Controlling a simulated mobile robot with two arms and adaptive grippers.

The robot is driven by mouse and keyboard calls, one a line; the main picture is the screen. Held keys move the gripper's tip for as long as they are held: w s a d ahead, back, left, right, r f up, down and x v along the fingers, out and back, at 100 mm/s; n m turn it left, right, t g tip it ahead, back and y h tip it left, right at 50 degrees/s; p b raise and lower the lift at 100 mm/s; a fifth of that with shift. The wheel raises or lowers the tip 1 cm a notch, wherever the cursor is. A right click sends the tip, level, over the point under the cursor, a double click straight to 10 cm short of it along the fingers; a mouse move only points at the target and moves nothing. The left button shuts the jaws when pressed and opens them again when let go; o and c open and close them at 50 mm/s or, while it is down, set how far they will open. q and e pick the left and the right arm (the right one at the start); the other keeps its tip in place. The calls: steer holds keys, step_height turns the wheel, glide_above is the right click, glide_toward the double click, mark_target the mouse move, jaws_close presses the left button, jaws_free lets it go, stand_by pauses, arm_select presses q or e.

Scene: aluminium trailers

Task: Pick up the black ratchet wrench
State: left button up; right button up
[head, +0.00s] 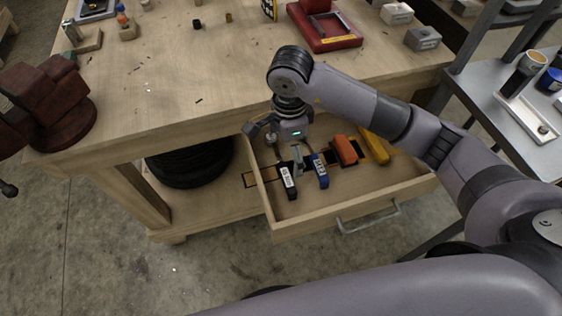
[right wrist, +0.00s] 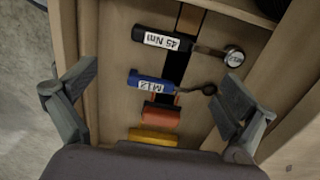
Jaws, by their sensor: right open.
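The black ratchet wrench (head: 290,188) lies in the open drawer (head: 290,227), the leftmost of the tools there in the head view. In the right wrist view the wrench (right wrist: 151,37) has a black handle, a white label reading 45 Nm and a round metal head. My right gripper (head: 275,148) is open over the drawer, pointing down. In the right wrist view its fingers (right wrist: 160,88) are wide apart and empty, with the blue tool (right wrist: 150,82) between them and the wrench farther up the picture. My left gripper is not in view.
The drawer also holds an orange tool (head: 345,150) and a yellow one (head: 375,147). The wooden workbench top (head: 190,75) is just above and behind. A dark red vise (head: 45,105) stands at left, a grey side table (head: 510,90) at right. Black tires (head: 190,165) lie under the bench.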

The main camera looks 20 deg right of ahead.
glide_above(284, 178)
steer(key=f, duration=0.5)
steer(key=shift+s+d+f, duration=0.2)
steer(key=shift+d+f, duration=0.1)
steer(key=shift+f, duration=0.1)
step_height(284, 178, down, 2)
steer(key=shift+f, duration=0.1)
steer(key=shift+a+f+p, duration=0.1)
steer(key=shift+f+p, duration=0.2)
steer(key=shift+p, duration=0.05)
steer(key=f, duration=0.3)
steer(key=shift+w+a+f+p, duration=0.15)
steer(key=shift+a+f+p, duration=0.1)
steer(key=shift+f+p, duration=0.05)
steer(key=shift+f, duration=0.45)
steer(key=c, duration=1.3)
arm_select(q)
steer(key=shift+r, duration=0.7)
arm_select(e)
steer(key=shift+w, duration=0.1)
steer(key=shift+c, duration=0.6)
steer(key=shift+d+r, duration=0.1)
steer(key=shift+r, duration=0.05)
